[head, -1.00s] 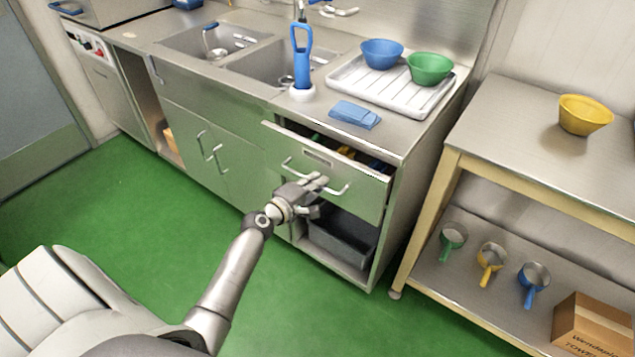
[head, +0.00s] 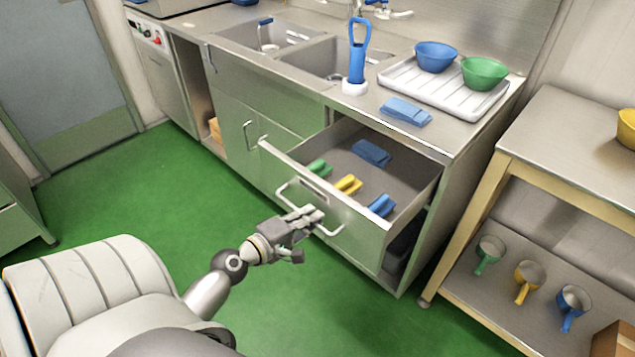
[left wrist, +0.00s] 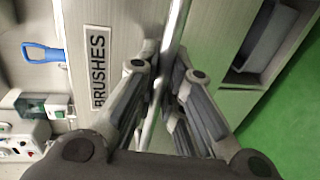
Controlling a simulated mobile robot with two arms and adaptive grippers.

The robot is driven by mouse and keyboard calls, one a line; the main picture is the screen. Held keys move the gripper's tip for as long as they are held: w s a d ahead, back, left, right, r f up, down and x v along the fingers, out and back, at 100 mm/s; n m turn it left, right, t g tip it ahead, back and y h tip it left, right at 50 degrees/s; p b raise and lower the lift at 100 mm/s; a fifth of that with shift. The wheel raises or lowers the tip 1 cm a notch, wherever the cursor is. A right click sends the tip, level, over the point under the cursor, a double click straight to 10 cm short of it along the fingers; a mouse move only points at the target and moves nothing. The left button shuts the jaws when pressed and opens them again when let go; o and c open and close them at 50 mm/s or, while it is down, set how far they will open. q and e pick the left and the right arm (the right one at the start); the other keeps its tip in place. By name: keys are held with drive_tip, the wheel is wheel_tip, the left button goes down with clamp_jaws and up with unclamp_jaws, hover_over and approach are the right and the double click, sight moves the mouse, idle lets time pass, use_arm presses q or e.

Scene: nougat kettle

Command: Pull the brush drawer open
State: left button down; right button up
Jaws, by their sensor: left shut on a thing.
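The brush drawer (head: 357,235) stands well out from the steel counter in the head view. Inside lie a green brush (head: 318,168), a yellow brush (head: 348,184), a blue brush (head: 381,206) and a folded blue cloth-like item (head: 371,152). My left gripper (head: 312,216) is at the drawer's front, shut on the bar handle (head: 329,231). In the left wrist view the handle (left wrist: 176,30) runs between the fingers (left wrist: 160,75), beside the label "BRUSHES" (left wrist: 97,68). My right gripper is in neither view.
Above the drawer, the counter holds a blue cloth (head: 405,111), a blue-handled tool in a white holder (head: 356,65) and a drainer (head: 444,90) with blue and green bowls. A side table (head: 570,150) stands at the right. Green floor (head: 130,190) is clear at the left.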

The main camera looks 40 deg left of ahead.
use_arm(q)
drive_tip(key=shift+s, duration=0.2)
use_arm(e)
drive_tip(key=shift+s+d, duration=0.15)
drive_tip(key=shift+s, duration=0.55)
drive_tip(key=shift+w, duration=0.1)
use_arm(q)
drive_tip(key=c, duration=1.5)
unclamp_jaws()
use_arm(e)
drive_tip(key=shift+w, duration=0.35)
use_arm(q)
drive_tip(key=v, duration=1.2)
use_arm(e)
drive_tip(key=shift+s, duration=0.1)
use_arm(q)
drive_tip(key=shift+f, duration=0.1)
